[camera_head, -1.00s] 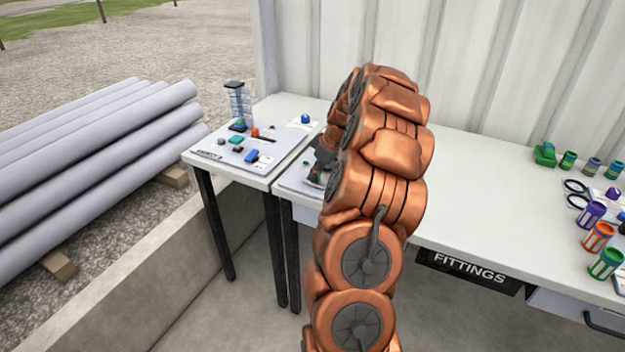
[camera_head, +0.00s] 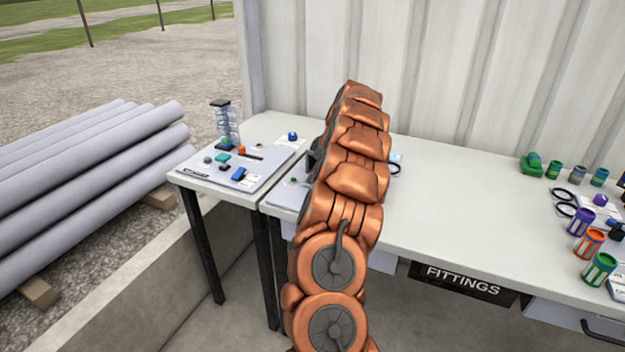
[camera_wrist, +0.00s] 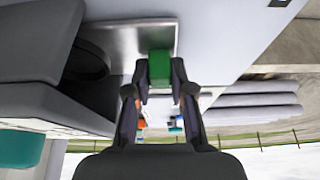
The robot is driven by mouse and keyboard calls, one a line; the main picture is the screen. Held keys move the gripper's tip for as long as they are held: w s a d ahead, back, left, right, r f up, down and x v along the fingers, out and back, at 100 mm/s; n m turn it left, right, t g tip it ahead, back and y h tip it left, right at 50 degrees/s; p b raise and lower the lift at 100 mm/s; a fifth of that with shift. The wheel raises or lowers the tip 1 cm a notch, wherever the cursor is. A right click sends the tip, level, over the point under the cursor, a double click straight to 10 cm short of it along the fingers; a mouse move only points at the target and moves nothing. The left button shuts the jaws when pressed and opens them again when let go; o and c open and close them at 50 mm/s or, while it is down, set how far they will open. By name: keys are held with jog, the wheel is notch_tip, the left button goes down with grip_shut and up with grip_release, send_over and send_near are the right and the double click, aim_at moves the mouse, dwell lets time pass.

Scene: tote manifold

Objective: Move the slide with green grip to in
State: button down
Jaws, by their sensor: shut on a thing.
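In the wrist view, a green block-shaped grip (camera_wrist: 160,68) stands at the edge of a shiny metal plate (camera_wrist: 130,40). My gripper (camera_wrist: 160,88) is shut on this green grip, with one finger on each side of it. The slide's track and its end marks cannot be made out. Part of a pale panel (camera_head: 284,195) shows on the table just left of my arm.
A board (camera_head: 262,172) on the left table carries a clear column (camera_head: 225,122), an orange knob (camera_head: 242,150) and a blue block (camera_head: 239,174). In the wrist view, a dark round part (camera_wrist: 88,62) lies left of the grip. Several coloured cylinders stand at the right; the table between is mostly clear.

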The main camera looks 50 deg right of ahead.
jog(key=shift+w+d+r, duration=0.1)
jog(key=shift+d+r, duration=0.1)
jog(key=c, duration=1)
grip_release()
jog(key=shift+f, duration=0.15)
jog(key=v, duration=1.2)
